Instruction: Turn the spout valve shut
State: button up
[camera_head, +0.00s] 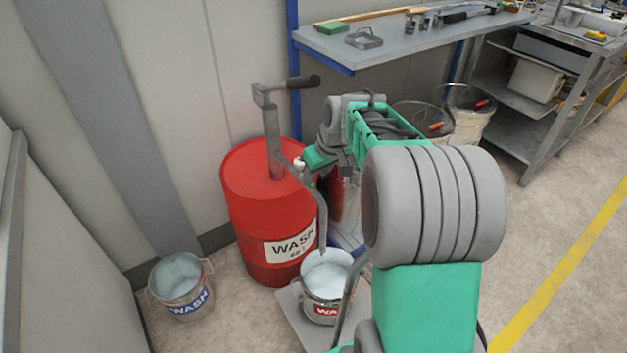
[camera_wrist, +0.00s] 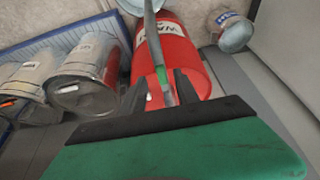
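The red drum (camera_head: 262,215) labelled WASH stands by the wall with a crank pump on top. Its grey spout pipe (camera_head: 321,212) curves down into a bucket (camera_head: 328,283) holding pale liquid. A small whitish fitting (camera_head: 299,163) sits on the pipe near its upper end; I cannot clearly make out the valve handle. My gripper (camera_head: 309,178) is beside the upper spout, partly hidden by my arm. In the wrist view my gripper (camera_wrist: 160,88) has its dark fingers apart. The spout (camera_wrist: 150,32) and a narrow green part (camera_wrist: 162,76) show between or just beyond them; contact cannot be told.
Another WASH bucket (camera_head: 182,286) stands on the floor at left. A shelf bench (camera_head: 400,45) with tools is behind. Pails (camera_head: 465,112) stand under it, also in the wrist view (camera_wrist: 85,75). The floor at right is clear beside a yellow line (camera_head: 560,275).

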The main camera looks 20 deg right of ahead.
aim_at(312, 184)
jog(key=x, duration=0.3)
jog(key=shift+f, duration=0.1)
jog(key=shift+c, duration=0.3)
grip_shut()
dwell(1.0)
